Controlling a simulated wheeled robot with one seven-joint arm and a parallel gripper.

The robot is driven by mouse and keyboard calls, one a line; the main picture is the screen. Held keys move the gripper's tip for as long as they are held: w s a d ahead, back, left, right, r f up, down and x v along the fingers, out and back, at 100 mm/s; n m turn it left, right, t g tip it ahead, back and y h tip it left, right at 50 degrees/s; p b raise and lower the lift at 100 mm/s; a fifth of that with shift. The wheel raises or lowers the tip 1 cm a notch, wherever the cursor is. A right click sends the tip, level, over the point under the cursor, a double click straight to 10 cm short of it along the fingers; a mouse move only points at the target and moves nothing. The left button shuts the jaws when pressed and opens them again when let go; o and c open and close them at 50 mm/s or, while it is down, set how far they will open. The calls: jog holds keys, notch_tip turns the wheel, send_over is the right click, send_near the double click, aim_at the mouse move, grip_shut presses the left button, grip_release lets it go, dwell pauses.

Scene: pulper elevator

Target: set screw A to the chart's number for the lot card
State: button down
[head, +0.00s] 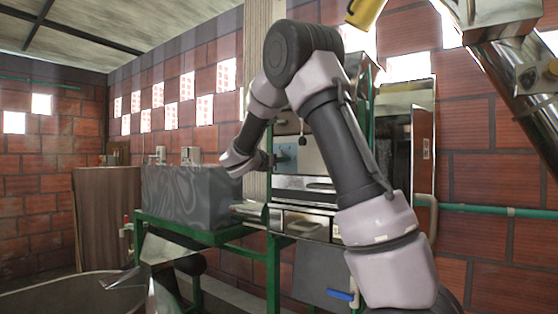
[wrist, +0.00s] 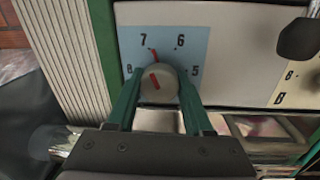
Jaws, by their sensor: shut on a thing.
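A round grey knob (wrist: 166,90) with a red mark sits on a light blue dial plate (wrist: 190,45) numbered 5, 6, 7 and 8. A red pointer (wrist: 155,56) above it points up and slightly left, close to the 7. My gripper (wrist: 160,78) has its two green fingers on either side of the knob, shut on it. I see no letter that tells whether this is screw A. In the head view the blue plate (head: 287,150) shows on the machine's front, with my gripper (head: 270,160) at its left edge. I cannot make out a chart or lot card.
A second, cream dial plate (wrist: 292,82) lies to the right, partly cut off. A dark rounded knob (wrist: 298,40) juts out above it. In the head view a grey tank (head: 190,200) stands left of the machine on a green frame (head: 195,234).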

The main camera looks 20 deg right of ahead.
jog(key=m, duration=0.5)
jog(key=shift+w, duration=0.1)
jog(key=shift+a+m+h, duration=0.1)
jog(key=shift+m+h, duration=0.3)
jog(key=shift+m, duration=2.3)
jog(key=shift+c, duration=1.5)
grip_release()
jog(key=v, duration=1)
jog(key=shift+s+a, duration=0.25)
jog(key=shift+a, duration=0.1)
